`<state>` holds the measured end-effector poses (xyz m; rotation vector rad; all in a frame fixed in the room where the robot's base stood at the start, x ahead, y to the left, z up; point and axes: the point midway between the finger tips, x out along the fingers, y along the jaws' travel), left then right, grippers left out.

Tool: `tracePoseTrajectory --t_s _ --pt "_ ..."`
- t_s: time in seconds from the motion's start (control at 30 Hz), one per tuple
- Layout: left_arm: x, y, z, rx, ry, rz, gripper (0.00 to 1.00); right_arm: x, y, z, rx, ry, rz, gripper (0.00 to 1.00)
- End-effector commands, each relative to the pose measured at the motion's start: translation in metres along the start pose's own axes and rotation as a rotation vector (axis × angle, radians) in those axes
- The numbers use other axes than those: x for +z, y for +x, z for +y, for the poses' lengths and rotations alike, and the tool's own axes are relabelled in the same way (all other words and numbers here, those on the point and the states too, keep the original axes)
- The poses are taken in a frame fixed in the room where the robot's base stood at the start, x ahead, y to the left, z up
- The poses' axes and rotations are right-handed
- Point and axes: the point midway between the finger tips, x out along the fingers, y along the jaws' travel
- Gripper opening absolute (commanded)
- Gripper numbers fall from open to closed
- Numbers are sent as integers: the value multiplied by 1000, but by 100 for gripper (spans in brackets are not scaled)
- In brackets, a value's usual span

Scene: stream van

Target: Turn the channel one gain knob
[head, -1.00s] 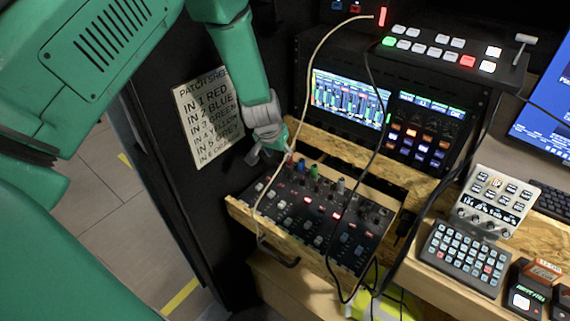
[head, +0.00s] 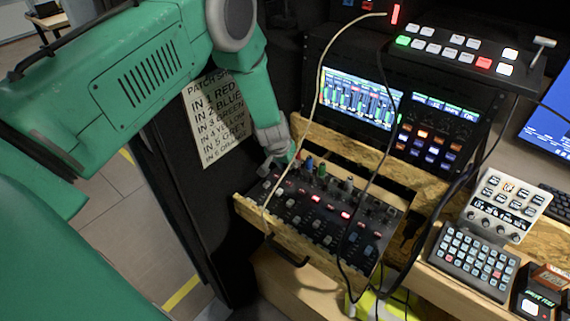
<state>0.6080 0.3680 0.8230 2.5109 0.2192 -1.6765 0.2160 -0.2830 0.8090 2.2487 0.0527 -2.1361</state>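The mixer (head: 318,222) is a dark panel of knobs and lit buttons in an open wooden drawer. A row of coloured knobs runs along its back left: a small red one (head: 297,162), partly hidden by my gripper, then a blue knob (head: 309,164) and a green knob (head: 322,171). The patch sheet (head: 218,118) on the dark side panel reads "IN 1 RED". My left gripper (head: 277,164) points down at the mixer's back left corner, close beside the red knob. I cannot tell whether it touches or how far its fingers are apart. My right gripper is out of view.
A pale cable (head: 318,85) and a black cable (head: 386,150) hang across the drawer. A rack with a lit screen (head: 357,98) stands behind it. A switcher (head: 465,52) is above; a button pad (head: 472,262) sits at the right.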

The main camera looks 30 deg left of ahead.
Motion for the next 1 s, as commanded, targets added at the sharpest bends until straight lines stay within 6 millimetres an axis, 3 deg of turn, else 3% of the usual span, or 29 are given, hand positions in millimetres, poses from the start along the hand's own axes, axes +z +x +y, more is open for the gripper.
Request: tracePoseTrajectory --t_s 0.03,0.97,1.0 --pt "1 2 -8 -16 -3 1 0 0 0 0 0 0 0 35" --pt "5 2 -8 -84 -149 -4 0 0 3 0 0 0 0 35" --pt "5 2 -8 -84 -148 -4 22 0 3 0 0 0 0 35"
